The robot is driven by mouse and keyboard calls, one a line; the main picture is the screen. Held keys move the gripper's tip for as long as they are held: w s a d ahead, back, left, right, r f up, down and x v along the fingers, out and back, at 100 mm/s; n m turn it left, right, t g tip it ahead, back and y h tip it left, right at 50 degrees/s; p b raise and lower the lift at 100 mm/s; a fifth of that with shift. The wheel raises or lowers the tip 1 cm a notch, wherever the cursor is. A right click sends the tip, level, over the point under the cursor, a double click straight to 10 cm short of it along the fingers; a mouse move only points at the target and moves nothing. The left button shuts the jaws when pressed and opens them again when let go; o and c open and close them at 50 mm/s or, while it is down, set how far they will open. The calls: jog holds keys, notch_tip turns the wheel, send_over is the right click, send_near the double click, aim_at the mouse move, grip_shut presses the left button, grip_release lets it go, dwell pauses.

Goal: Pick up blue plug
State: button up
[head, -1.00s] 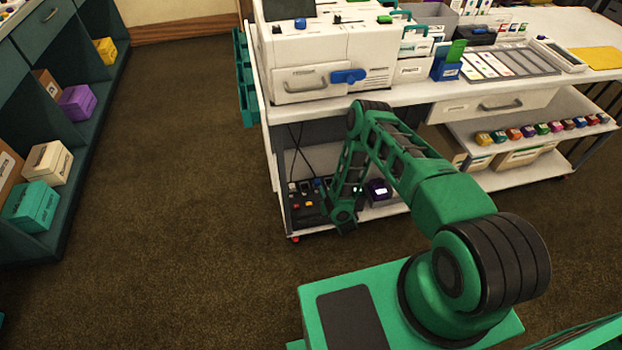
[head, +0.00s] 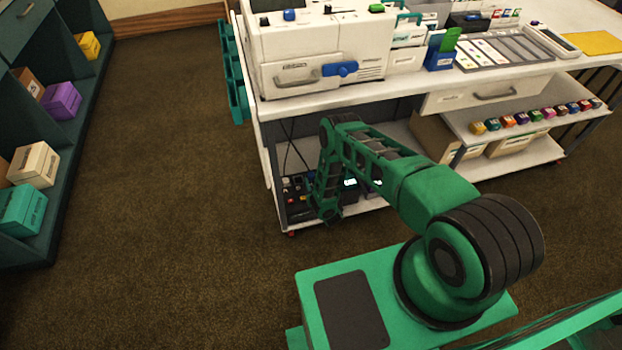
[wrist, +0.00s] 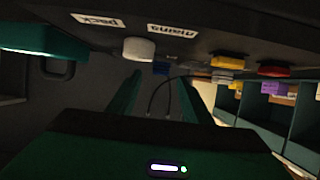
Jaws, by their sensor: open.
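The blue plug (wrist: 161,68) is a small dark blue block in the wrist view, on the edge of a black unit (wrist: 225,30) with upside-down "mains" and "pack" labels. My gripper (wrist: 160,80) is open and empty. Its two green fingers point toward the unit, and the plug shows between their tips, apparently just beyond them. In the head view the unit (head: 297,205) sits on the cart's lower shelf, partly hidden by my arm. The fingers and the plug cannot be made out there.
A white knob (wrist: 138,48), a yellow knob (wrist: 230,60) and a red knob (wrist: 274,70) sit close by on the unit. A dark cable hangs near the plug. The white cart top (head: 400,100) overhangs the lower shelf. Open carpet (head: 160,180) lies to the left.

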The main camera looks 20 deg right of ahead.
aim_at(311, 175)
jog(key=shift+x, duration=1.6)
jog(key=shift+a, duration=0.1)
jog(key=c, duration=1.1)
jog(key=shift+r, duration=0.1)
jog(key=shift+c, duration=0.2)
jog(key=shift+r, duration=0.9)
jog(key=shift+s+r, duration=0.45)
jog(key=shift+r, duration=0.4)
jog(key=s, duration=1.7)
jog(key=shift+r, duration=0.15)
